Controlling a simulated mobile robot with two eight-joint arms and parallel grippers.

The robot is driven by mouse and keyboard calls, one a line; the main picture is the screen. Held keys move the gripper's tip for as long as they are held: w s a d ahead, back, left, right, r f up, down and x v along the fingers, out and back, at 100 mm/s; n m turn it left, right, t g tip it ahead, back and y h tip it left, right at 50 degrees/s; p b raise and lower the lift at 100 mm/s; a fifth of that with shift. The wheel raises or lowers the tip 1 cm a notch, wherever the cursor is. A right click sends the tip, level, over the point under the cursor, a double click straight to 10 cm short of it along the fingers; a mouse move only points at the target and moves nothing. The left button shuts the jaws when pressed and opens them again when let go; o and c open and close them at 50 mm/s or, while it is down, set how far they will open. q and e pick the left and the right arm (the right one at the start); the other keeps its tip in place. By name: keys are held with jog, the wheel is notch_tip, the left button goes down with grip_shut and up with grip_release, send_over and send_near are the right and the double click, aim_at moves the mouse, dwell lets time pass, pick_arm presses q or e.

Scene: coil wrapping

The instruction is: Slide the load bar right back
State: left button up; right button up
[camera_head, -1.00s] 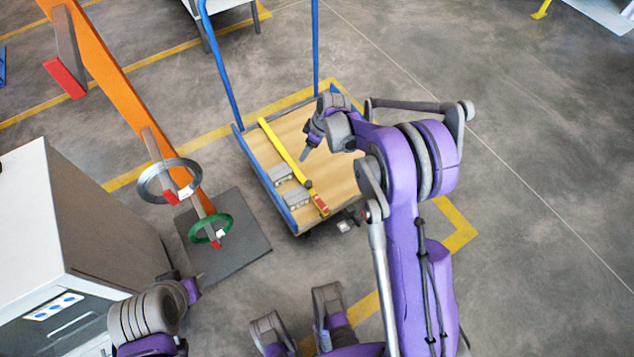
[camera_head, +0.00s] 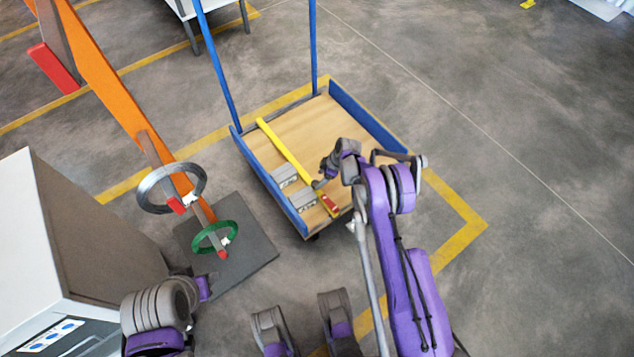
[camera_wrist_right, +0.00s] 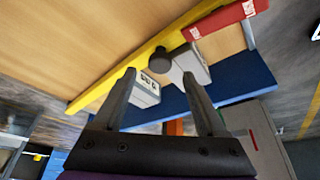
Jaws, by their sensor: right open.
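The load bar is a yellow bar (camera_head: 288,154) with a red end (camera_head: 329,205), lying lengthwise along the left part of the cart's wooden deck. In the right wrist view the bar (camera_wrist_right: 128,68) carries a dark round knob (camera_wrist_right: 160,62) near its red end (camera_wrist_right: 228,20). My right gripper (camera_head: 318,184) is low over the deck beside the bar. Its open fingers (camera_wrist_right: 158,82) point at the knob, which shows between the fingertips; I cannot tell whether they touch it. My left gripper (camera_head: 204,286) is at the lower left, away from the cart, its jaws unclear.
The cart (camera_head: 355,112) has blue side boards and tall blue posts. Grey blocks (camera_head: 285,175) sit between the bar and the left board. An orange post with a metal ring (camera_head: 148,200) and a green ring (camera_head: 200,240) stands to the left, near a white cabinet (camera_head: 25,210).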

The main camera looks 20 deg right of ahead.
aim_at(316, 183)
jog(key=x, duration=0.4)
grip_shut()
dwell(0.4)
dwell(1.0)
